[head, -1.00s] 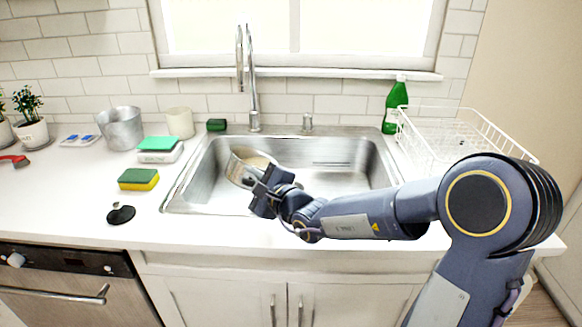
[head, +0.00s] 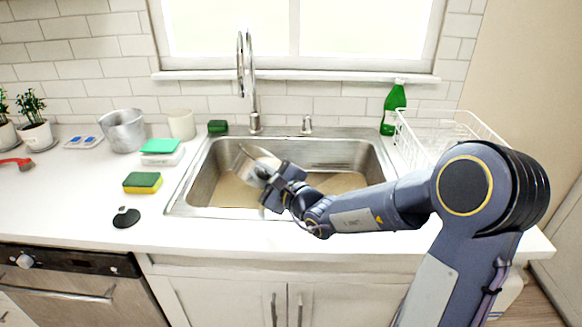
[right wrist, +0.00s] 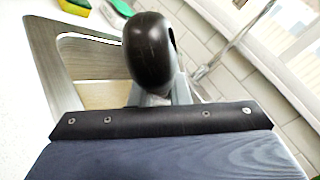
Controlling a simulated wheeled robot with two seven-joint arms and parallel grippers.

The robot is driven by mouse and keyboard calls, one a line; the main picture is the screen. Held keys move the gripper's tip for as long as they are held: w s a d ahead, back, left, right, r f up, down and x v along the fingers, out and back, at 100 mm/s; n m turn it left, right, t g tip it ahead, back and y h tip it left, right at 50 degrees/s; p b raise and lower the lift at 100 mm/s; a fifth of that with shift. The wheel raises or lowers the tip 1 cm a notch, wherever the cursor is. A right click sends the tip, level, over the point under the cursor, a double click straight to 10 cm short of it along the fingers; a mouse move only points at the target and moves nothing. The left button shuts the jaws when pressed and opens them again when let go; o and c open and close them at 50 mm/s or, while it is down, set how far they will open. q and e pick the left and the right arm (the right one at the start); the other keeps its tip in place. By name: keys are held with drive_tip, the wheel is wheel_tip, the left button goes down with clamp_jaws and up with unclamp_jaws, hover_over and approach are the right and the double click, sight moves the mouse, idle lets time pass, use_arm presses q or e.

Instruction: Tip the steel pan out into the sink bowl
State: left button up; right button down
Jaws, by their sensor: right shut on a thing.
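The steel pan (head: 246,162) is steeply tilted over the left half of the sink bowl (head: 385,172). My right gripper (head: 270,182) is shut on the pan at its handle side, above the sink. Brownish liquid (head: 232,193) covers much of the bowl's floor. The right wrist view shows the dark handle (right wrist: 150,52) close up, with the sink's steel wall and brown liquid behind it. The gripper and arm hide part of the pan and bowl, and I cannot see what is left inside the pan. My left gripper is out of view.
The faucet (head: 253,95) rises behind the sink. A green bottle (head: 394,108) and white dish rack (head: 445,135) stand at the right. A sponge (head: 142,182), black stopper (head: 126,217) and metal pot (head: 122,130) sit on the left counter.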

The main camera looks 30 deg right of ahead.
drive_tip(key=shift+d+r, duration=0.2)
drive_tip(key=shift+r, duration=0.1)
drive_tip(key=shift+d+r+m+p, duration=0.2)
drive_tip(key=shift+m+p, duration=0.1)
drive_tip(key=shift+p, duration=0.25)
drive_tip(key=shift+d+r+m+t+p, duration=0.2)
drive_tip(key=shift+d+r+m+p, duration=0.5)
drive_tip(key=shift+p, duration=0.45)
drive_tip(key=shift+d+r+m+t+p, duration=0.2)
drive_tip(key=shift+d+r+m+p, duration=0.25)
drive_tip(key=shift+d+m+p, duration=0.45)
drive_tip(key=shift+d+r+m+p, duration=0.3)
drive_tip(key=shift+m+p, duration=0.2)
drive_tip(key=shift+p, duration=0.5)
